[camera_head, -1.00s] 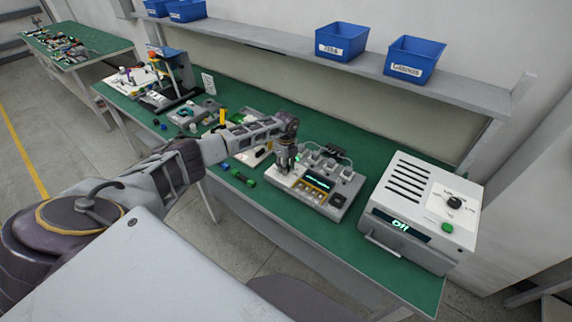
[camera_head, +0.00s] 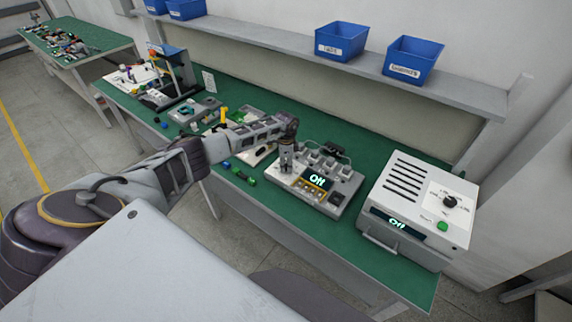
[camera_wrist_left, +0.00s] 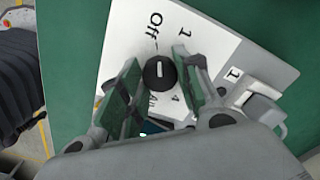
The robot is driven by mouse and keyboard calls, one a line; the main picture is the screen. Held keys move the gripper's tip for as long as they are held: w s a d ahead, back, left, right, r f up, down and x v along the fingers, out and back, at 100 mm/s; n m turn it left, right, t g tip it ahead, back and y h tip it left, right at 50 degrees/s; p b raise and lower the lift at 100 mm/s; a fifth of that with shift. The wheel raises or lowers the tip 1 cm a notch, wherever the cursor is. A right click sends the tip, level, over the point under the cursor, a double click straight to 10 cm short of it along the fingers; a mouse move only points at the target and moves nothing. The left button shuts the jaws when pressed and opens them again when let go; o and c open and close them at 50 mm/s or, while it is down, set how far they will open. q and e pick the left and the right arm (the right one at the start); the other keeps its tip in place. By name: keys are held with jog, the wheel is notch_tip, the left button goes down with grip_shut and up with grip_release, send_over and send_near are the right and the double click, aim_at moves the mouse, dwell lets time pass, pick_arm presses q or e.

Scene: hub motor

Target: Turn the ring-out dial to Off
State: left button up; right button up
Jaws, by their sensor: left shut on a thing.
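The ring-out tester (camera_head: 328,197) is a light grey box on the green bench, and its display (camera_head: 316,180) reads "Off". Its ring-out dial (camera_wrist_left: 159,74) is a round black knob with a white pointer line on a white panel (camera_wrist_left: 212,50). The pointer line points up, toward the printed "Off". A "1" is printed to the right of "Off", and other marks are partly hidden. My left gripper (camera_head: 286,167) points down at the tester's left end; its fingers (camera_wrist_left: 155,72) are shut on the dial, one on each side. My right gripper is not in view.
A white oven-like box (camera_head: 418,205) with its own black knob (camera_head: 450,201) and green button stands to the right; its display also reads "Off". Small parts and trays (camera_head: 200,110) lie left of the tester. Blue bins (camera_head: 413,60) stand on the shelf above.

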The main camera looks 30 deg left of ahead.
pick_arm(q)
jog(key=shift+n, duration=0.7)
jog(key=o, duration=1)
jog(key=shift+o, duration=0.2)
notch_tip(320, 180, up, 12)
dwell(0.7)
